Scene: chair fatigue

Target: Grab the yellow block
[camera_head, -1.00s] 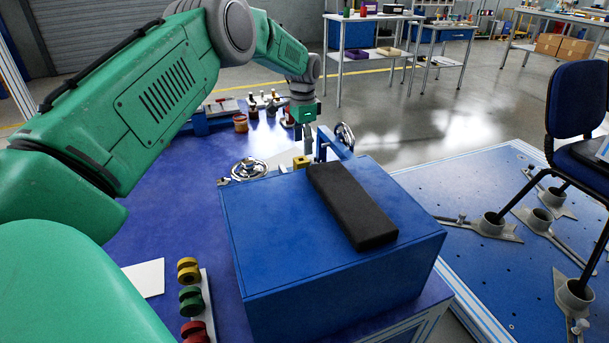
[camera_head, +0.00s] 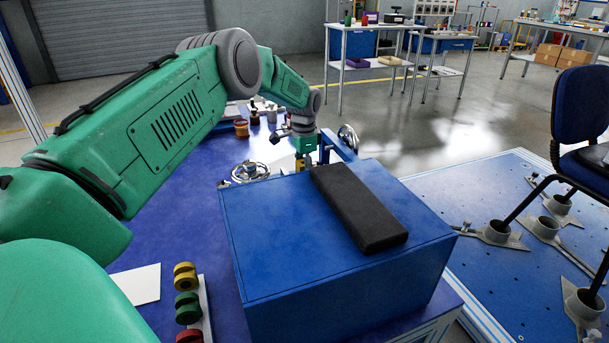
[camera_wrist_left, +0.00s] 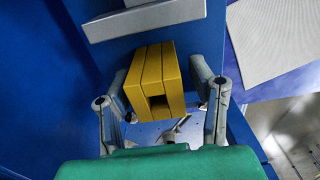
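The yellow block (camera_wrist_left: 155,82), with grooves and a dark square opening in its near face, sits between the two grey fingers of my left gripper (camera_wrist_left: 160,86) in the left wrist view. The fingers are open on either side of it. A gap shows on the right; on the left the finger is very close, and contact is unclear. In the head view my left gripper (camera_head: 306,158) points down just behind the blue box, and the block is almost wholly hidden there. My right gripper is not in view.
A large blue box (camera_head: 290,215) with a black pad (camera_head: 358,208) on top stands close in front of the gripper. A metal handwheel (camera_head: 250,171) lies to its left. Coloured spools (camera_head: 186,278) and a white sheet (camera_head: 138,284) lie at the near left.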

